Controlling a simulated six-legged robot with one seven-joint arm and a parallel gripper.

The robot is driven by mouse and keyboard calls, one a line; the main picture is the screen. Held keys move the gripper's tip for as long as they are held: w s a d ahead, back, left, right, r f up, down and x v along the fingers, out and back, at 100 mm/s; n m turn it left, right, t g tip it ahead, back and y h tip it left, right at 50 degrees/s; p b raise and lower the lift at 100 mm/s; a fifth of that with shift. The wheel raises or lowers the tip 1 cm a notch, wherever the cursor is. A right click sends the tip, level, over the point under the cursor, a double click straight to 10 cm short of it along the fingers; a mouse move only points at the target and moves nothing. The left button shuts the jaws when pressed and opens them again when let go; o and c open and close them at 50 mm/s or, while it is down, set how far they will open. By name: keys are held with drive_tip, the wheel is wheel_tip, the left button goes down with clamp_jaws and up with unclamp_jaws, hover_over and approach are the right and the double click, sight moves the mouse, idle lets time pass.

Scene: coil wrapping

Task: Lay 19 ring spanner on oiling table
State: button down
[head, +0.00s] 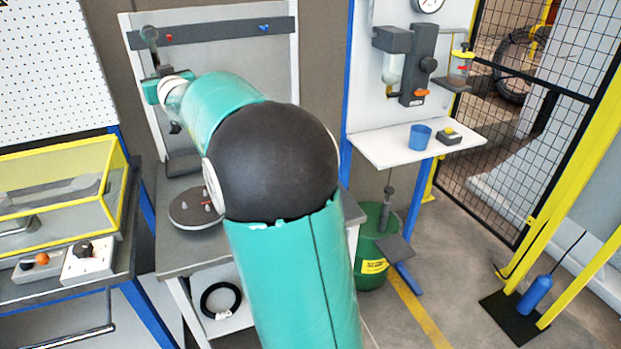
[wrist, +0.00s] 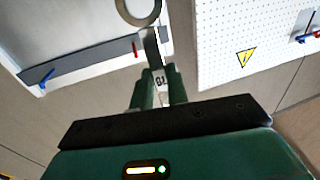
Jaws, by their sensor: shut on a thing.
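My gripper (wrist: 158,88) is shut on the 19 ring spanner (wrist: 152,45). The spanner stands up between the fingers, its ring end farthest out and a white tag marked 19 near the fingertips. In the head view my gripper (head: 168,88) is at the upper left, in front of a grey back panel, with the spanner (head: 150,36) pointing up. My arm hides part of the bench below. A white table (head: 375,152) with oiling gear on the panel above it stands to the right; it looks like the oiling table. The gripper is well apart from it.
A green drum (head: 378,245) stands beneath. A grey bench with a round plate (head: 197,209) is below my arm. A yellow-framed case (head: 60,190) is at left.

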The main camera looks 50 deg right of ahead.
drive_tip(key=s+d+f+m+g+h, duration=0.15)
drive_tip(key=s+d+f, duration=0.35)
drive_tip(key=s+f, duration=0.6)
drive_tip(key=s+d+f+m+h, duration=0.1)
drive_tip(key=s+d+f+h, duration=0.2)
drive_tip(key=s+d+f, duration=0.8)
drive_tip(key=shift+y, duration=0.25)
drive_tip(key=shift+s+d+f, duration=0.95)
drive_tip(key=shift+d+f, duration=0.35)
drive_tip(key=shift+f, duration=0.5)
drive_tip(key=shift+s+d+f, duration=0.9)
drive_tip(key=shift+d+f, duration=0.45)
drive_tip(key=shift+f, duration=0.45)
drive_tip(key=shift+s+d+f, duration=0.95)
drive_tip(key=shift+d+f, duration=0.35)
drive_tip(key=shift+f, duration=0.5)
drive_tip(key=shift+f, duration=0.15)
drive_tip(key=c, duration=1.4)
unclamp_jaws()
drive_tip(key=shift+o, duration=0.2)
